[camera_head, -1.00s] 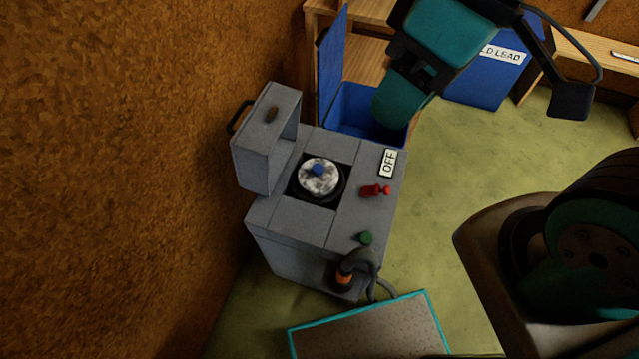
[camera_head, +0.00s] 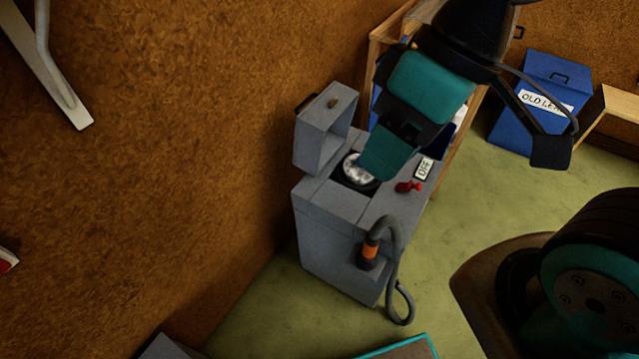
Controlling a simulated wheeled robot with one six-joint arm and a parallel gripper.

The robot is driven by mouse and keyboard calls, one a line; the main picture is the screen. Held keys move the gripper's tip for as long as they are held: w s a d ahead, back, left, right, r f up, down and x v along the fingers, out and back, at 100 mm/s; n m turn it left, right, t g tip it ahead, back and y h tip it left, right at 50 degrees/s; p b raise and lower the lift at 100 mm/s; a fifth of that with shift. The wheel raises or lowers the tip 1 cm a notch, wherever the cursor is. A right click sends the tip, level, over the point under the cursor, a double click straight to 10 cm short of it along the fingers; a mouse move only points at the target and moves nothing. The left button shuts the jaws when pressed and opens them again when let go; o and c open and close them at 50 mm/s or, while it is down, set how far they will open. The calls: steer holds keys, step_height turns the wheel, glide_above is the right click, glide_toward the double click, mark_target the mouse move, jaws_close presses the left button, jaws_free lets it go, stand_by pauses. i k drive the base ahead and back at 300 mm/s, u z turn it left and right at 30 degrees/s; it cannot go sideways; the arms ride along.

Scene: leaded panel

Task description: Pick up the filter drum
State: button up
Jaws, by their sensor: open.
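The filter drum (camera_head: 353,170) is a round, mottled white and grey disc in a dark round opening on top of the grey cabinet (camera_head: 338,198). The cabinet's box-shaped grey lid (camera_head: 322,135) stands raised behind it on the left. My gripper (camera_head: 380,163) is open, with its green fingers pointing down over the right part of the drum. It hides that part, and I cannot tell whether the fingers touch the drum. The drum's blue knob is mostly or wholly hidden.
A red knob (camera_head: 404,187) and an OFF label (camera_head: 424,168) are right of the opening. A hose with an orange band (camera_head: 370,251) hangs at the cabinet's front. A blue OLD LEAD bin (camera_head: 515,122) stands at the back right.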

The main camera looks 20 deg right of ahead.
mark_target(354, 174)
steer(key=u, duration=0.75)
steer(key=k, duration=0.6)
steer(key=z, duration=0.85)
steer(key=i, duration=1)
